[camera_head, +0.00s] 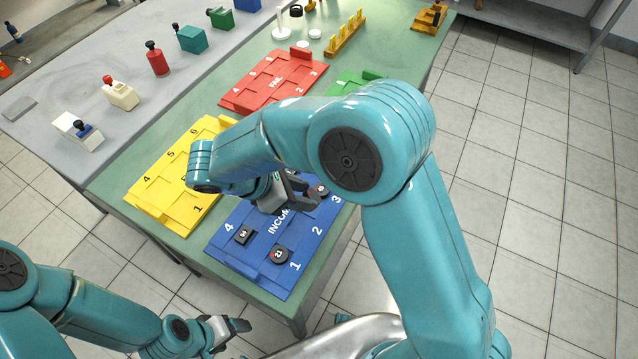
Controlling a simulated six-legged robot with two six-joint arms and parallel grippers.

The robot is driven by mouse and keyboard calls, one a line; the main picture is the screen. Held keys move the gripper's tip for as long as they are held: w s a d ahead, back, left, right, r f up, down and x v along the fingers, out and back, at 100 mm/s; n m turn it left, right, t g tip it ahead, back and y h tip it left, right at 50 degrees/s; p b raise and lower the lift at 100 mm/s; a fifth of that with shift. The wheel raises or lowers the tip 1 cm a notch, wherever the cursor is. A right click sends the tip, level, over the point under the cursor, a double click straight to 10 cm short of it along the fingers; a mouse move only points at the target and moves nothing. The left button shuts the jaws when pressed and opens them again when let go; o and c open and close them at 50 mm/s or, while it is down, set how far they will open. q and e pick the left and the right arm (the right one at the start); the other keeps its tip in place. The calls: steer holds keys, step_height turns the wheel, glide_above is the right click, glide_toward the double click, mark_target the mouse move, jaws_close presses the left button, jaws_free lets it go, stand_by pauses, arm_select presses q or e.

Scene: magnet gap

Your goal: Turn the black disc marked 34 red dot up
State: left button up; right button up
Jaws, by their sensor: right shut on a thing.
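My right gripper (305,189) is over the far part of the blue tray (262,259), partly hidden by my right arm.
The yellow tray (150,203), red tray (251,92) and partly hidden green tray (347,85) share the green table (215,262). A yellow rack (345,40) stands behind. Stampers, including a red one (156,62), stand on the grey bench at left.

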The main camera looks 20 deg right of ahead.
arm_select(q)
steer(key=shift+f, duration=0.6)
arm_select(e)
steer(key=shift+a+f+n+t, duration=0.4)
steer(key=shift+a+n+t, duration=0.1)
steer(key=shift+a+n, duration=0.3)
arm_select(q)
steer(key=shift+a+r, duration=0.1)
arm_select(e)
steer(key=shift+s+r, duration=0.1)
steer(key=shift+s, duration=0.05)
arm_select(q)
steer(key=shift+r, duration=0.15)
arm_select(e)
steer(key=shift+f+b, duration=0.7)
steer(key=shift+f, duration=0.25)
steer(key=shift+f+b, duration=1.2)
steer(key=shift+f, duration=0.75)
arm_select(q)
step_height(320, 180, down, 4)
steer(key=shift+r, duration=0.1)
